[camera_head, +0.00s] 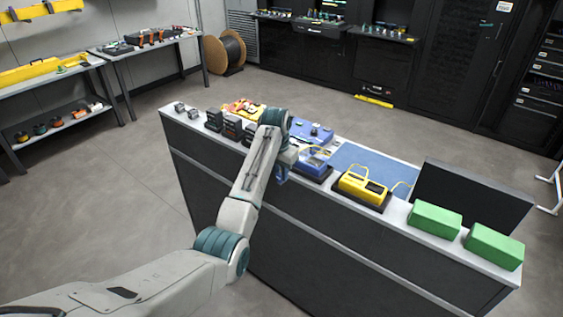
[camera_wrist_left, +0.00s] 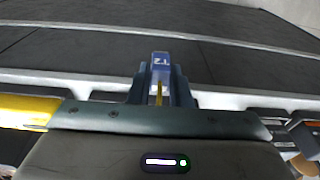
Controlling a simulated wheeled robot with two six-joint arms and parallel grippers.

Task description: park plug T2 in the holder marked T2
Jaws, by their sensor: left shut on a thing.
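Plug T2 (camera_wrist_left: 161,60), a blue plug with a white T2 label, sits between the fingers of my left gripper (camera_wrist_left: 161,85) in the left wrist view. The gripper is shut on it, and a yellow cable (camera_wrist_left: 159,94) runs from the plug back toward the wrist. In the head view my left gripper (camera_head: 283,173) is over the front edge of the bench, left of the blue device (camera_head: 314,166). The plug is too small to make out there. I cannot read a T2 mark on any holder. My right gripper is not in view.
The long bench (camera_head: 335,219) carries several dark blocks (camera_head: 232,128) at the left, a yellow device (camera_head: 362,188), a blue mat (camera_head: 368,166) and two green boxes (camera_head: 435,219) at the right. A dark panel (camera_head: 470,197) stands behind the green boxes.

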